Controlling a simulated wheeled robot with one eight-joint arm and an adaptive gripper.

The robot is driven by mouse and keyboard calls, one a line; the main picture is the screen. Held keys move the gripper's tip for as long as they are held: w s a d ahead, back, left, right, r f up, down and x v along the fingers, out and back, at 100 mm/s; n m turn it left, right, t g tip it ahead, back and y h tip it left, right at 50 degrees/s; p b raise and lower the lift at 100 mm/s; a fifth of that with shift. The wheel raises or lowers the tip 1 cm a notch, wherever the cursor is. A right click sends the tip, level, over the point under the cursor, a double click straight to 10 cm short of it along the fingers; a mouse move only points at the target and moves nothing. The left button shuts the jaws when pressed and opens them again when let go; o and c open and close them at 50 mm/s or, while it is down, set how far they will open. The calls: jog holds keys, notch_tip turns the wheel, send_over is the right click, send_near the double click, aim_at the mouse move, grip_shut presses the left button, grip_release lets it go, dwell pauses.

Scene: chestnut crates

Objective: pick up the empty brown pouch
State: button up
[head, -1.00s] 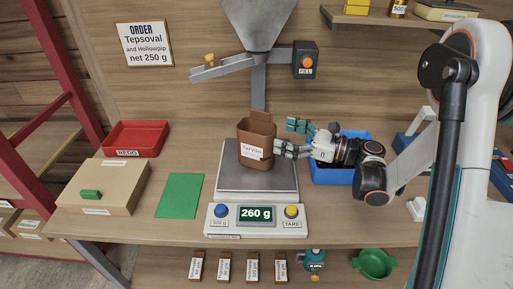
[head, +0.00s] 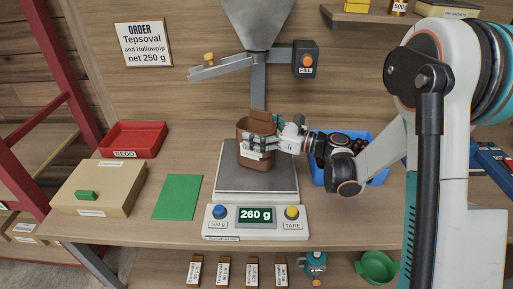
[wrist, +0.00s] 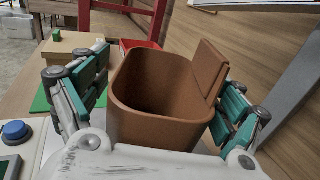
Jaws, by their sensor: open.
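The brown pouch (head: 243,129) stands upright on the scale plate (head: 230,180) under the hopper, and its label is partly covered by my fingers. In the wrist view the pouch (wrist: 160,128) is open at the top and looks empty inside, with its flap raised at the right. My gripper (head: 262,142) is open, its fingers on either side of the pouch. In the wrist view the teal finger pads of my gripper (wrist: 158,95) flank it; contact is not clear. The scale display (head: 256,214) reads 260 g.
The grey hopper (head: 258,22) and its chute hang above the pouch. A blue tray (head: 378,177) lies behind my wrist. A red REDO tray (head: 133,139), a tan box (head: 98,187) and a green mat (head: 178,197) are at the left. Several labelled packets sit on the lower shelf.

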jog(key=c, duration=1.8)
jog(key=shift+r, duration=0.1)
jog(key=shift+c, duration=0.2)
